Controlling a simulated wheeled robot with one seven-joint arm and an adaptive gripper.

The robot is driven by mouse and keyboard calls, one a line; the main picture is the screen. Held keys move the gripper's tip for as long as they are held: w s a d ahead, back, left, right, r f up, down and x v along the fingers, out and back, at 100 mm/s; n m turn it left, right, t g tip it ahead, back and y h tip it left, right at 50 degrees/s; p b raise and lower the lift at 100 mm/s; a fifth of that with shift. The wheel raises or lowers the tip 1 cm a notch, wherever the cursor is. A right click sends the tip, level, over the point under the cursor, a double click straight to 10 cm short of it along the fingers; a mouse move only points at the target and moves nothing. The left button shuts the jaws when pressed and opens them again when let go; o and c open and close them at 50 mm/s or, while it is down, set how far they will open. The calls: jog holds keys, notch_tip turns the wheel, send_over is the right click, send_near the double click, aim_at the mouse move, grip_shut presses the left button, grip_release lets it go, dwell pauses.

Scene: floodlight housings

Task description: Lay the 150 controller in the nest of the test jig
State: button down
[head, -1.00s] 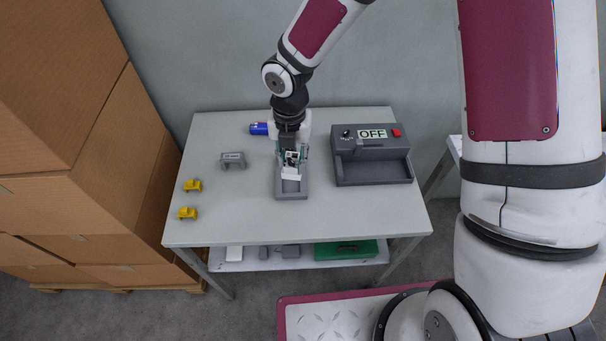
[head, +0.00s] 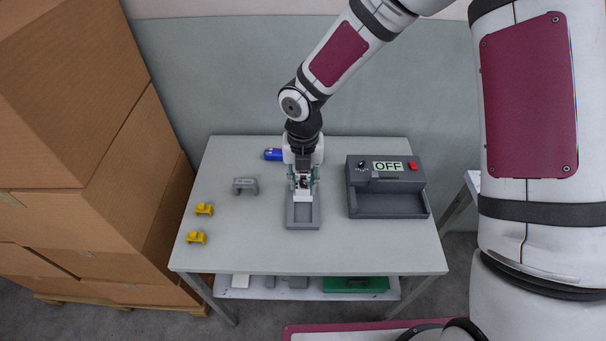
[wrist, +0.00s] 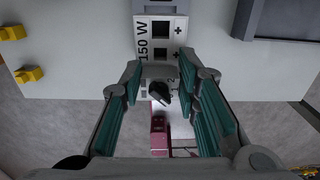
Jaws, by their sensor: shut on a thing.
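The 150 controller (wrist: 153,38) is a white block marked "150 W" with dark square openings. My gripper (wrist: 160,75) is shut on it, one finger at each side. In the head view my gripper (head: 303,182) points down over a small grey tray (head: 303,225), with the controller's white end (head: 303,197) showing below the fingers. I cannot tell whether the controller touches the tray. The test jig (head: 388,187) is the dark grey box to the right, with an "OFF" display, a knob, a red switch and an open, empty nest (head: 390,205) in front.
A grey bracket-like part (head: 245,185) and two yellow parts (head: 204,209) (head: 196,238) lie on the table's left. A blue cylinder (head: 272,154) lies behind my gripper. Cardboard boxes (head: 90,220) stand at left. The table front (head: 350,250) is clear.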

jog(key=shift+f+b, duration=2)
jog(key=shift+f, duration=1.95)
jog(key=shift+f+b, duration=1.05)
jog(key=shift+f, duration=0.45)
jog(key=c, duration=1.1)
grip_release()
jog(key=shift+r, duration=0.15)
notch_tip(320, 180, up, 12)
jog(key=shift+f, duration=0.1)
jog(key=shift+d, duration=0.1)
